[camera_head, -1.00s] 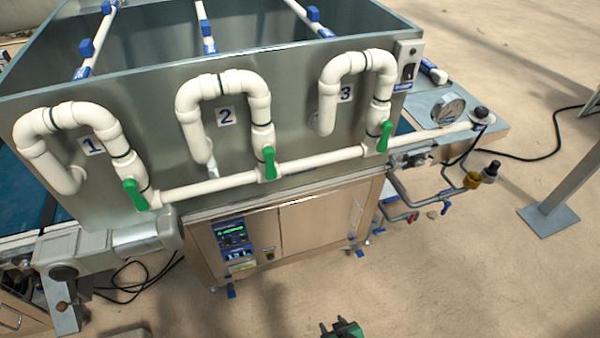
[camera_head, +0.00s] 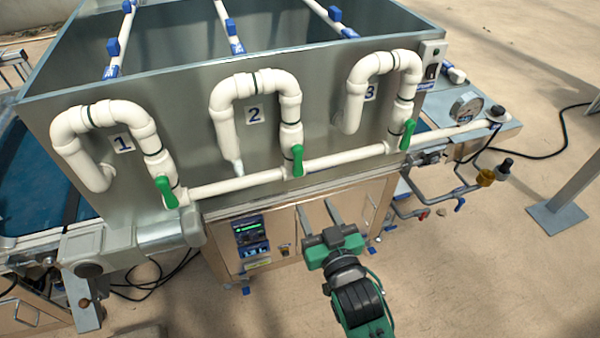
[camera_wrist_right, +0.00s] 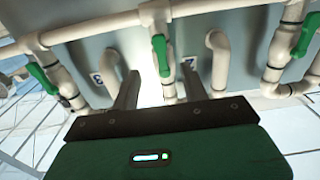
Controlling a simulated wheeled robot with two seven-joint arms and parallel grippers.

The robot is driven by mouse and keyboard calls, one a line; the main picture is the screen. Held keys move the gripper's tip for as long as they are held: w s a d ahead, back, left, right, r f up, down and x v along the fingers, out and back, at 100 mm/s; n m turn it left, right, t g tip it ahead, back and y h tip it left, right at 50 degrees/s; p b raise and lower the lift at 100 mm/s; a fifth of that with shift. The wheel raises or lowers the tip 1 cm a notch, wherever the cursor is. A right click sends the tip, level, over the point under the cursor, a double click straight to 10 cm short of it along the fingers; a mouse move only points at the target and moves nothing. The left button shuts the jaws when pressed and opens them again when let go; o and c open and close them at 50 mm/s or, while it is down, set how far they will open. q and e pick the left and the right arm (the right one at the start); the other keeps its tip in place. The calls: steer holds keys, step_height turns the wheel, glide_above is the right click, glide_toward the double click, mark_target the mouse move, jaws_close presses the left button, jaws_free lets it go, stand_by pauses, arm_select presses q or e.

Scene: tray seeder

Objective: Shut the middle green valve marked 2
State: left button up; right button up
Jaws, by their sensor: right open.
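The middle green valve (camera_head: 297,160) sits on the white riser below the label 2 (camera_head: 254,114). Its lever hangs down roughly along that riser, close to the horizontal pipe. My right gripper (camera_head: 314,204) is open and empty, below and slightly right of the lever, fingers pointing up toward the pipework. In the right wrist view, the same green lever (camera_wrist_right: 160,55) shows between and beyond the two open fingers (camera_wrist_right: 160,75), apart from them. My left gripper is out of view.
Similar green valves stand left by label 1 (camera_head: 166,192) and right by label 3 (camera_head: 407,134). A white horizontal pipe (camera_head: 240,183) joins the risers. A cabinet (camera_head: 277,227) with a small display lies below. A pressure gauge (camera_head: 466,107) is at right.

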mark_target(299, 172)
steer(key=p+x, duration=0.2)
steer(key=x, duration=0.8)
steer(key=shift+w, duration=0.1)
steer(key=shift+w+a+f, duration=0.1)
steer(key=shift+w+a, duration=0.1)
steer(key=shift+w, duration=0.4)
jaws_close()
